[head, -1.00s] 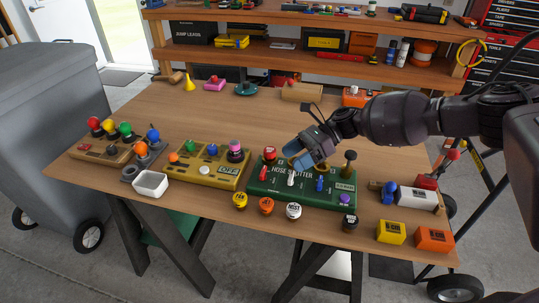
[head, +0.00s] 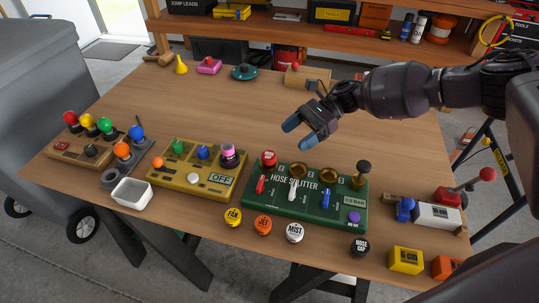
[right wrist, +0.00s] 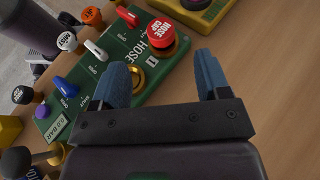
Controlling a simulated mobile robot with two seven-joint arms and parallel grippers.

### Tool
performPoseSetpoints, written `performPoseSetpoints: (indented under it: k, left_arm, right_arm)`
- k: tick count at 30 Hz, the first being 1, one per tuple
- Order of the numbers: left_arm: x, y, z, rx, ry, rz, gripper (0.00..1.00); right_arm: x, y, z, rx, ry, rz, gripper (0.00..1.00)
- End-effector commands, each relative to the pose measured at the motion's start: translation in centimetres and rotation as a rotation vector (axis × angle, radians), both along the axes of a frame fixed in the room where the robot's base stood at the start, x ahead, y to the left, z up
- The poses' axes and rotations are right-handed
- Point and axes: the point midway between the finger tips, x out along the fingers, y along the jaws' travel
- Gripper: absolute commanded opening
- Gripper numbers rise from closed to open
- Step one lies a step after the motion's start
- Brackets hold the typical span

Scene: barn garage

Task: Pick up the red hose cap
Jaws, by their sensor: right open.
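The red hose cap (head: 268,159), with a white label on top, sits at the back left corner of the green hose splitter board (head: 290,214). My right gripper (head: 297,133) is open and empty, above and behind the board, to the right of the cap in the head view. In the right wrist view the red hose cap (right wrist: 162,32) stands ahead of the open blue fingers (right wrist: 160,68), roughly in line with the gap between them but apart from them. A brass ring (right wrist: 137,80) is partly behind the left finger. My left gripper is not in view.
A black-knobbed post (head: 362,173) stands at the board's right end. A yellow control box (head: 215,187) is left of it. Fan (head: 233,217), jet (head: 263,225) and mist (head: 294,232) caps lie in front. The table behind the board is mostly clear.

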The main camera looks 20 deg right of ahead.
Motion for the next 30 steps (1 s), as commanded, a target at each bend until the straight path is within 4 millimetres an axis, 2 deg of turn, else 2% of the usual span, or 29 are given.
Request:
performPoseSetpoints:
  k: [5, 11, 21, 30]
  left_arm:
    - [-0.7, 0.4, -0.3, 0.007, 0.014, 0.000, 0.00]
    - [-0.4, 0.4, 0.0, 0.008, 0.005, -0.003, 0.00]
    - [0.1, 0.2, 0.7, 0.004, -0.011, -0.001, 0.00]
    - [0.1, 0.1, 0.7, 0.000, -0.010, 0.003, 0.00]
  right_arm:
    - [-0.4, 2.2, -0.8, 0.001, 0.000, 0.002, 0.69]
    - [-0.6, 3.1, -1.3, 0.001, 0.000, 0.000, 0.69]
    - [-1.3, 6.8, -2.9, 0.001, 0.001, 0.001, 0.69]
    - [-1.4, 7.5, -3.4, 0.000, 0.001, -0.003, 0.69]
